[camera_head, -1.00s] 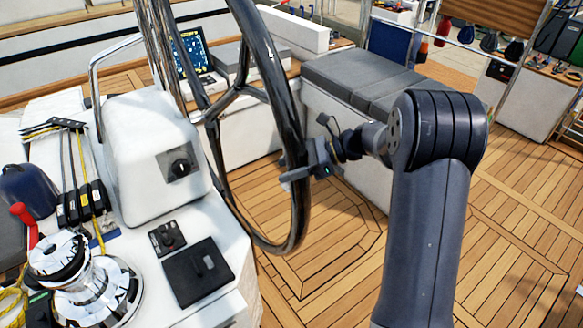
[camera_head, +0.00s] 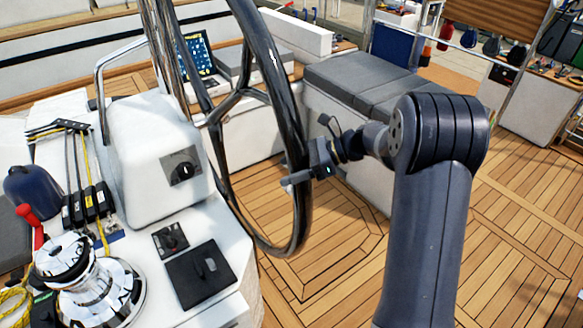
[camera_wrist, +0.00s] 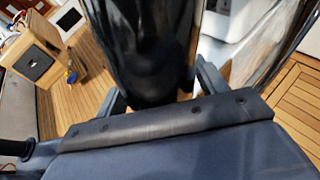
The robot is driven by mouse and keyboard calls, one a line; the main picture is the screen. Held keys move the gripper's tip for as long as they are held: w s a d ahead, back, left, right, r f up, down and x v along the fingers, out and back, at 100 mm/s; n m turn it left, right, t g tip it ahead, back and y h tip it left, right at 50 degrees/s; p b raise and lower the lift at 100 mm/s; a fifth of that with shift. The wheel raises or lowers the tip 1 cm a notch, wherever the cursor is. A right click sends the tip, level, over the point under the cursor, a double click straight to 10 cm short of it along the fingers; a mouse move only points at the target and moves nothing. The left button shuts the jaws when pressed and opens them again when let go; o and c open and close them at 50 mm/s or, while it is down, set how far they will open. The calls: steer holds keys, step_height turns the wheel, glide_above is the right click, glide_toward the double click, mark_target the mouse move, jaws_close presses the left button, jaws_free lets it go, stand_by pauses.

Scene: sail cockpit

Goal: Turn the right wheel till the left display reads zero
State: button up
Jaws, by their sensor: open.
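The black steering wheel (camera_head: 291,120) stands upright in the head view, beside the white console. My gripper (camera_head: 305,176) is at the right part of its rim, low down. In the wrist view the dark rim (camera_wrist: 146,50) fills the middle, and the fingers of my gripper (camera_wrist: 160,88) stand apart, one on each side of it. I cannot tell whether they touch the rim. A lit display (camera_head: 195,55) shows behind the wheel; its reading is too small to make out, and I cannot tell whether it is the left one.
The white console (camera_head: 150,130) carries a dark knob (camera_head: 183,170). A grey-cushioned bench (camera_head: 375,80) lies behind my arm. The teak deck (camera_head: 510,225) at right is clear.

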steer(key=shift+d, duration=0.15)
steer(key=b+v, duration=0.1)
steer(key=v, duration=0.9)
steer(key=shift+d+r, duration=0.2)
steer(key=shift+d, duration=0.05)
steer(key=p+x, duration=0.1)
steer(key=x, duration=1)
steer(key=shift+d+f+b, duration=0.15)
steer(key=shift+f+b, duration=0.2)
steer(key=shift+r, duration=0.15)
